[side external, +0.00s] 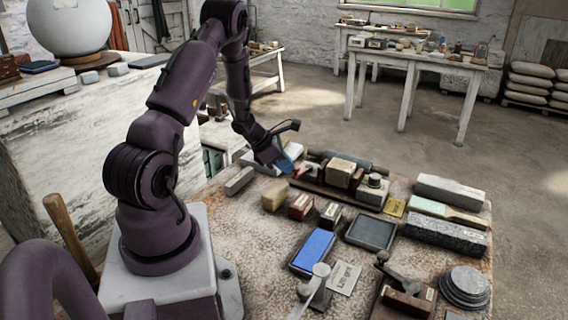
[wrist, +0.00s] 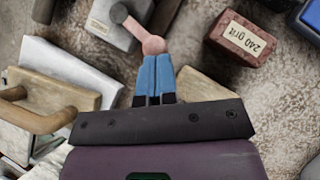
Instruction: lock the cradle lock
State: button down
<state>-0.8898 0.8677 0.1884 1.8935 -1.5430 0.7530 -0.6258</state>
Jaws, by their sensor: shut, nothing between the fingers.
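In the wrist view a pinkish lever (wrist: 132,27) with a round knob (wrist: 153,45) is joined to a grey block (wrist: 117,24). It looks like the cradle lock, but no label confirms this. My gripper (wrist: 154,60) is shut, with its blue fingertips side by side and empty. The tips are right at the knob; I cannot tell whether they touch it. In the side view my gripper (side external: 287,163) is low over the far part of the bench, and I cannot make out the lever there.
A red 240 grit block (wrist: 240,40) and a beige block (wrist: 213,86) lie to the right in the wrist view. A wooden handle (wrist: 25,115) is on the left. In the side view a blue stone (side external: 314,250) and a dark tray (side external: 371,232) are nearer the camera.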

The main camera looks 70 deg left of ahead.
aim_at(298, 170)
jog(key=shift+w+d+n+y, duration=0.25)
jog(key=shift+d+n+y, duration=0.05)
jog(key=shift+d+n, duration=0.2)
jog(key=shift+w+d+n+y, duration=0.2)
jog(key=shift+d+n+y, duration=0.1)
jog(key=shift+d+n, duration=0.2)
jog(key=shift+w+d, duration=1.25)
jog(key=shift+w, duration=0.25)
jog(key=shift+a, duration=0.15)
